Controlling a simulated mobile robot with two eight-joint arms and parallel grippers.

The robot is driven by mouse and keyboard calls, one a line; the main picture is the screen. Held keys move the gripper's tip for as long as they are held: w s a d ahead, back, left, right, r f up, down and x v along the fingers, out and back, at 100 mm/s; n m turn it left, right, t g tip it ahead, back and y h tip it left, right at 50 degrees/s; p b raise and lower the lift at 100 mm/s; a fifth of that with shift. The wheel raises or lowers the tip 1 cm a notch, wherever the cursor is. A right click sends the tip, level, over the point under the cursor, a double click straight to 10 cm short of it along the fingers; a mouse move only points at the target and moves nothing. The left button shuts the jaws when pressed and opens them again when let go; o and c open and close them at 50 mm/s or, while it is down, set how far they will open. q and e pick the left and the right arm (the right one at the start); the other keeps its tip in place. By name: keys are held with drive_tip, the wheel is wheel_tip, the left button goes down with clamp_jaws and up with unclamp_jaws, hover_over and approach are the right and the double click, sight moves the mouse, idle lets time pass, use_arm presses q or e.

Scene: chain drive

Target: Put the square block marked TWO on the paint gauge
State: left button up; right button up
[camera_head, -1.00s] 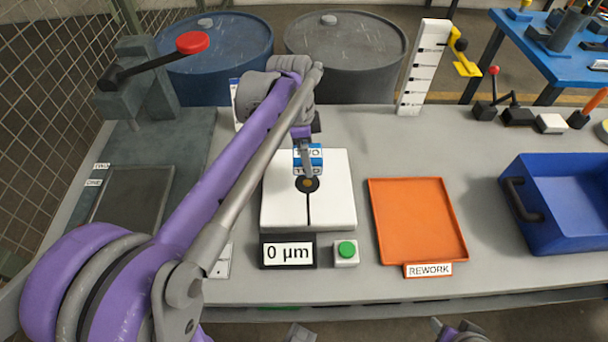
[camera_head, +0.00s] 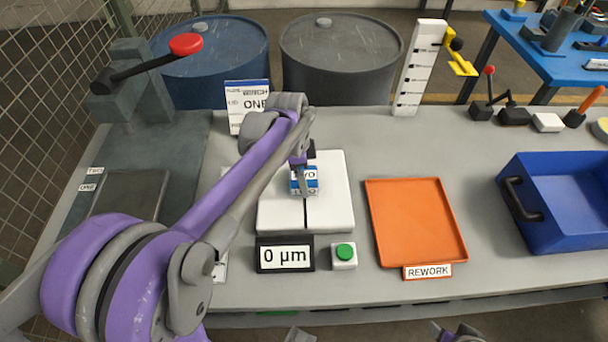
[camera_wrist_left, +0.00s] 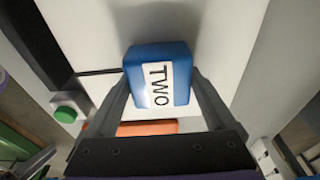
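The blue square block (camera_head: 306,180) bears a white label, read as TWO in the left wrist view (camera_wrist_left: 160,84). It is over the middle of the paint gauge's white plate (camera_head: 329,205), covering the dark round spot there. I cannot tell whether it touches the plate. My left gripper (camera_head: 303,178) comes from above with its fingers on two sides of the block, shut on it. The gauge display (camera_head: 285,254) reads 0 µm.
A green button (camera_head: 344,251) is right of the display. An orange REWORK tray (camera_head: 415,225) and a blue bin (camera_head: 565,190) stand to the right. A card marked ONE (camera_head: 249,100) and a striped white post (camera_head: 418,68) stand behind. A red-knobbed lever (camera_head: 186,44) is at left.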

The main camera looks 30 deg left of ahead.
use_arm(q)
drive_tip(key=shift+o, duration=0.6)
drive_tip(key=shift+r, duration=0.15)
wheel_tip(320, 180, up, 12)
drive_tip(key=s+a+p, duration=0.1)
drive_tip(key=shift+a+p, duration=0.3)
drive_tip(key=shift+p, duration=0.05)
